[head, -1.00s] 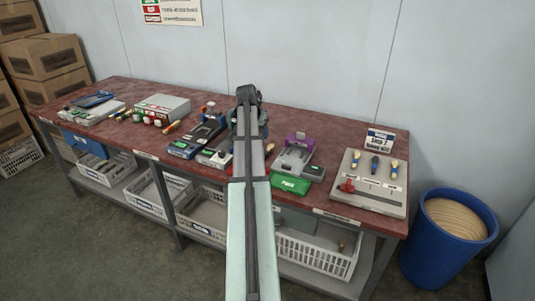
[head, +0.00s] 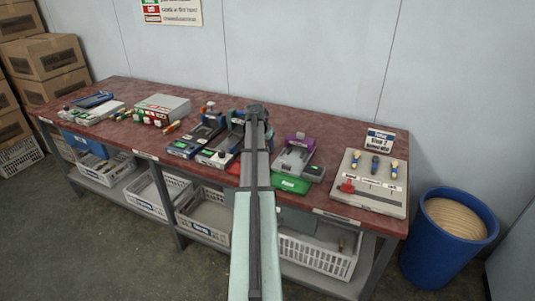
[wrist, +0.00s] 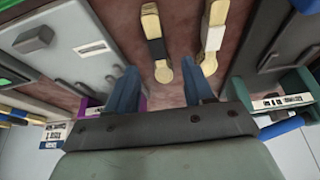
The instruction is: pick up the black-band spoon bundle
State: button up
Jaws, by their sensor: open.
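The black-band spoon bundle (wrist: 157,47) shows in the wrist view as pale wooden pieces with a dark band around the middle and a rounded end nearest me. My gripper (wrist: 160,70) is open, with one blue-grey finger on each side of the bundle's rounded end in the picture. I cannot tell how far above it the fingers are. A second spoon bundle with a white band (wrist: 213,40) lies to the right, its rounded end close to the right finger. In the head view my gripper (head: 256,112) is over the bench, and my arm hides the bundles.
Grey devices flank the spoons on the red bench top (head: 340,145). In the head view, a grey device with a purple part (head: 299,140) stands right of my arm, and blue-and-grey devices (head: 197,138) left. A blue bin (head: 422,240) stands at the right.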

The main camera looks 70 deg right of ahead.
jog(key=x, duration=0.4)
jog(key=shift+d+f, duration=0.1)
jog(key=shift+d, duration=0.1)
grip_shut()
